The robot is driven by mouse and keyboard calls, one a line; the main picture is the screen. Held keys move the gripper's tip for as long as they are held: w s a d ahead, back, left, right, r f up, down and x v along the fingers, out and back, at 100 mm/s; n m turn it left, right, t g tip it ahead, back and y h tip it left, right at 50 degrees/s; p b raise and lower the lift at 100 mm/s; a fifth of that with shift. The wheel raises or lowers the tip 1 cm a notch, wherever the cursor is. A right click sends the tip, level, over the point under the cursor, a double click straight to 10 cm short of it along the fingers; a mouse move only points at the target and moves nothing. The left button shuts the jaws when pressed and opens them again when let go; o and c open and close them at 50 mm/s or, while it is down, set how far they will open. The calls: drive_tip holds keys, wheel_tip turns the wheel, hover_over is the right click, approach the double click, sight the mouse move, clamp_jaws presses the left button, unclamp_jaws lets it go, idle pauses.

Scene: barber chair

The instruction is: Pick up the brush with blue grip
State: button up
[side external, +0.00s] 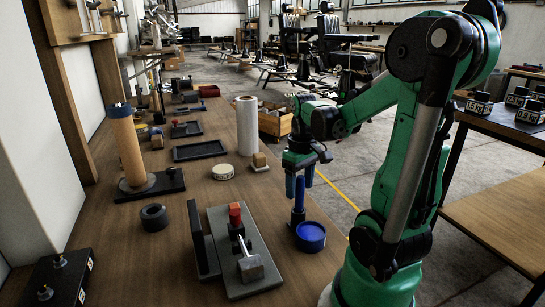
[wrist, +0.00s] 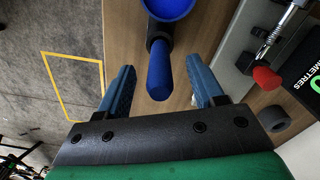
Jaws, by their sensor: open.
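The brush with the blue grip (side external: 299,196) stands upright near the right edge of the wooden bench, with a black part below the grip. In the wrist view its blue grip (wrist: 159,76) points toward me, between my fingers. My gripper (side external: 299,180) is open and points down, one blue finger on each side of the grip. It also shows in the wrist view (wrist: 164,80), with visible gaps between the grip and both fingers. A round blue dish (side external: 311,238) sits close in front of the brush and partly shows in the wrist view (wrist: 168,7).
A black ring (side external: 154,217), a white roll (side external: 246,126) and trays stand farther off. The bench edge is close on the right.

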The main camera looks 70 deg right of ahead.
drive_tip(key=shift+f, duration=0.7)
clamp_jaws()
drive_tip(key=shift+r, duration=0.15)
